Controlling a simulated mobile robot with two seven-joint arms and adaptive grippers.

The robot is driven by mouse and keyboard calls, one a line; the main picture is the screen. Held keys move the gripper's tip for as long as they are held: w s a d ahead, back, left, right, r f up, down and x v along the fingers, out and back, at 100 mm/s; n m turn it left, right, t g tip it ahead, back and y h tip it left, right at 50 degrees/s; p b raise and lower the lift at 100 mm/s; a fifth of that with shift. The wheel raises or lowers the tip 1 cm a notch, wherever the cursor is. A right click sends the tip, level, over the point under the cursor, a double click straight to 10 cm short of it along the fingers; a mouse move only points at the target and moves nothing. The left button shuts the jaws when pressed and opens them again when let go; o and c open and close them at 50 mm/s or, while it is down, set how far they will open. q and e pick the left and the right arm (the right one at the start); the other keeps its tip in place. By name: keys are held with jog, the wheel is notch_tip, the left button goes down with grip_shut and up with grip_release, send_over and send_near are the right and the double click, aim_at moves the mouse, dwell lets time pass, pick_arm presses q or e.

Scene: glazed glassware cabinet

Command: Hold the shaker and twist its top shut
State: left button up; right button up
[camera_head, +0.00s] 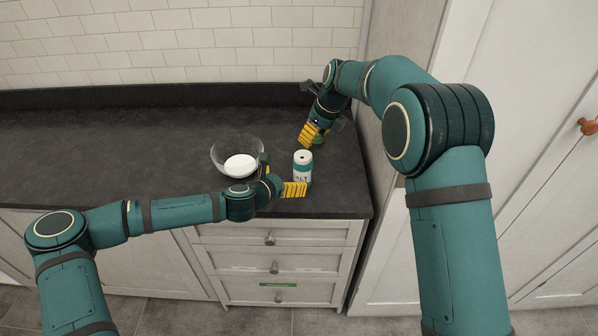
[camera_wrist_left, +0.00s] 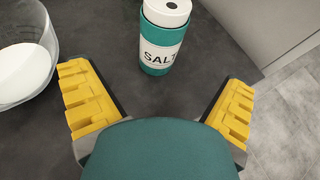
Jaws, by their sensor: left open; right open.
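The shaker (camera_head: 303,168) is a white and teal cylinder with "SALT" lettering, standing upright on the dark counter. In the left wrist view the shaker (camera_wrist_left: 163,50) shows a white top with a small dark hole. My left gripper (camera_head: 280,180) is open in front of it, and the left wrist view also shows the open fingers (camera_wrist_left: 160,103). The shaker stands beyond the fingertips, untouched. My right gripper (camera_head: 313,133) is open behind the shaker, apart from it and pointing down. A small green patch shows beside its yellow finger; I cannot tell what it is.
A glass bowl (camera_head: 220,152) with white contents stands left of the shaker, close to my left gripper. The counter (camera_head: 120,150) is clear farther left. Its right and front edges are near the shaker. A tall white panel (camera_head: 400,60) rises at the right.

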aim_at(298, 173)
pick_arm(q)
jog(key=x, duration=0.9)
jog(key=shift+w+d+f, duration=0.15)
jog(key=shift+w+f, duration=0.1)
jog(key=shift+c, duration=0.3)
